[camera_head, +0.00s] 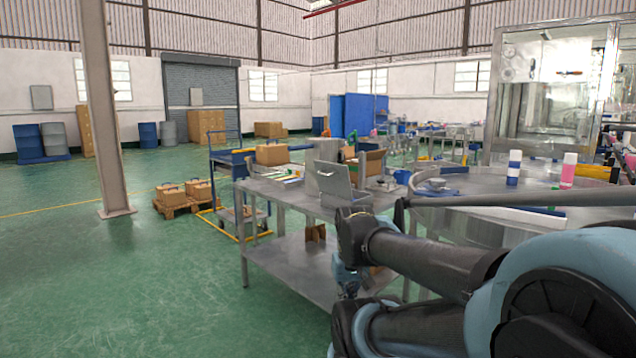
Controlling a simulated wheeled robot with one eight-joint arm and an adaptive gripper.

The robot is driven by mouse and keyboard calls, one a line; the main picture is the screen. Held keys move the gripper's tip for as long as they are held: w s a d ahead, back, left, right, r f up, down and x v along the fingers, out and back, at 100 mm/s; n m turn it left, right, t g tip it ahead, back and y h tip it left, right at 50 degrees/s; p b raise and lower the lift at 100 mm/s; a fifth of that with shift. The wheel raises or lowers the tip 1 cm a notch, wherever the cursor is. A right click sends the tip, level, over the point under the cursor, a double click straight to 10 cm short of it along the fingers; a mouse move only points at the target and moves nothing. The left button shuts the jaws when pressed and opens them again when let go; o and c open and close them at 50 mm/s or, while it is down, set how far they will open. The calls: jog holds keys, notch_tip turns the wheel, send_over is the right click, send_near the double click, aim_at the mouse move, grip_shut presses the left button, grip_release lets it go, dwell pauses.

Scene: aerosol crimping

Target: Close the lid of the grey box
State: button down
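The grey box (347,199) sits on the metal table (290,196) near its right end, just beyond my arm. Its lid (334,179) stands up, tilted open, with a handle on its face. The inside of the box cannot be made out. My arm reaches in from the lower right, and its elbow is in front of the table's right end, hiding part of it. My gripper cannot be made out in this view.
A round metal table (480,215) with blue-white and pink-white cans stands right. A steel pillar (102,110) stands left. Green floor (150,280) is free at front left.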

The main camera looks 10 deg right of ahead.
jog(key=w+d+r+n+t+h, duration=0.1)
jog(key=w+d+r+n+h, duration=0.15)
jog(key=w+r+n, duration=0.65)
jog(key=w+d+r+n+h, duration=0.2)
jog(key=w+r+n+h, duration=0.3)
jog(key=w, duration=0.8)
jog(key=w+a+r+n+t+h, duration=0.25)
jog(key=w+a+r+n, duration=0.2)
jog(key=w+a, duration=0.6)
jog(key=w+a+r+n+t+h, duration=0.25)
jog(key=w+a+n, duration=0.3)
jog(key=w, duration=0.95)
jog(key=r+x, duration=0.2)
jog(key=x, duration=1.1)
jog(key=shift+w+d+r+n+y, duration=0.15)
jog(key=shift+w+d+n+y, duration=0.25)
jog(key=shift+d+y, duration=0.1)
